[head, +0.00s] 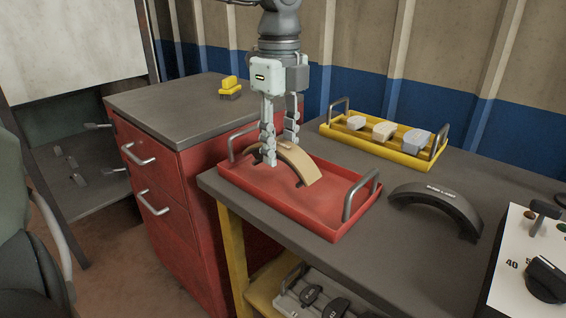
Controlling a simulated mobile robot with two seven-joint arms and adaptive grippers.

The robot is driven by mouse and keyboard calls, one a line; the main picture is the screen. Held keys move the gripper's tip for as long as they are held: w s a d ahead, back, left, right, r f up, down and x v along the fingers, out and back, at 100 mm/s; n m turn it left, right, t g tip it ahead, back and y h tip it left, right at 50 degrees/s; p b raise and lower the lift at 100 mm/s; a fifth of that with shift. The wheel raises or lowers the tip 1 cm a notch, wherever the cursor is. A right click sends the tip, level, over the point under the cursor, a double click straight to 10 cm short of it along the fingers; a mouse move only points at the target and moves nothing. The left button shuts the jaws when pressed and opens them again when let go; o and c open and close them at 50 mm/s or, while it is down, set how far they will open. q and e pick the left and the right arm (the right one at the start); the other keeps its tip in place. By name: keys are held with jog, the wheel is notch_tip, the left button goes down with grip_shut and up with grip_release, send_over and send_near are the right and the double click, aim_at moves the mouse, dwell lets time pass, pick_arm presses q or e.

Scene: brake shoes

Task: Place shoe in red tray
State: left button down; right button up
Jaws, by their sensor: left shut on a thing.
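A tan curved brake shoe (302,163) is inside the area of the red tray (334,234), toward its back left. My left gripper (279,150) points straight down, with its fingers closed on the shoe's upper left part. The shoe's arch faces up. Its lower end is close to the tray floor; I cannot tell whether it touches. The fingers hide part of its left side. A black brake shoe (437,203) lies arch up on the grey table, right of the red tray. My right gripper is not in view.
The red tray has upright grey handles at both ends. A yellow tray (374,150) with several pale blocks stands behind it. A white control box (528,262) is at the right edge. A red drawer cabinet (170,175) is at the left, with a yellow-and-black item (230,88) on top.

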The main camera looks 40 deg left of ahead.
aim_at(283, 193)
pick_arm(q)
jog(key=shift+w+d+f, duration=0.2)
jog(key=shift+d+f, duration=0.05)
jog(key=shift+f, duration=0.1)
notch_tip(283, 193, down, 3)
jog(key=shift+f, duration=0.25)
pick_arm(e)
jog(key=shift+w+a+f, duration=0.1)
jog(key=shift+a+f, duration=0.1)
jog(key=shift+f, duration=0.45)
pick_arm(q)
jog(key=shift+f, duration=0.15)
jog(key=c, duration=1.3)
grip_release()
jog(key=shift+o, duration=1.2)
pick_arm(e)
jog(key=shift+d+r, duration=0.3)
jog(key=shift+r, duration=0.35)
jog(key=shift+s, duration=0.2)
